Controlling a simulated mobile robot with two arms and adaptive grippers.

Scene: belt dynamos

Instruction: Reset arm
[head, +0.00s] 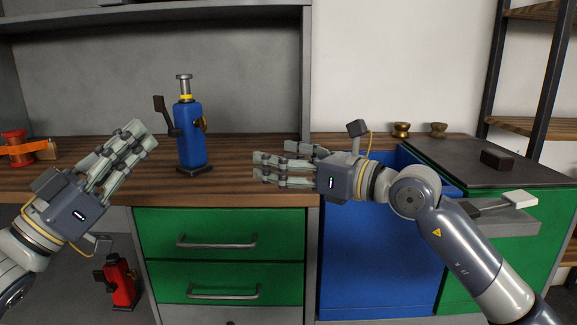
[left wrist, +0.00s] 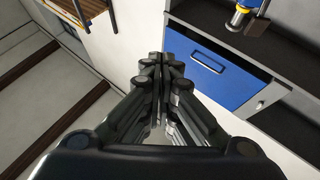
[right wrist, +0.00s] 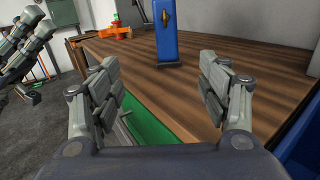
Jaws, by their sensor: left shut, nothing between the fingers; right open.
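My left gripper (head: 140,138) is shut and empty, raised at the left in front of the wooden counter. In the left wrist view its fingers (left wrist: 163,75) meet, with nothing between them. My right gripper (head: 262,168) is open and points left over the counter's front edge. In the right wrist view its fingers (right wrist: 160,85) stand wide apart with nothing between them. A blue belt dynamo (head: 188,135) with a dark handle and a metal top stands upright on the counter between the two grippers. It also shows beyond the right fingers (right wrist: 166,35), apart from them.
The wooden counter (head: 230,190) has green drawers (head: 220,225) below. A red device (head: 122,285) stands low at the left, and an orange-banded red item (head: 15,145) lies at far left. Two brass pieces (head: 401,130) and a dark block (head: 497,159) sit at the right.

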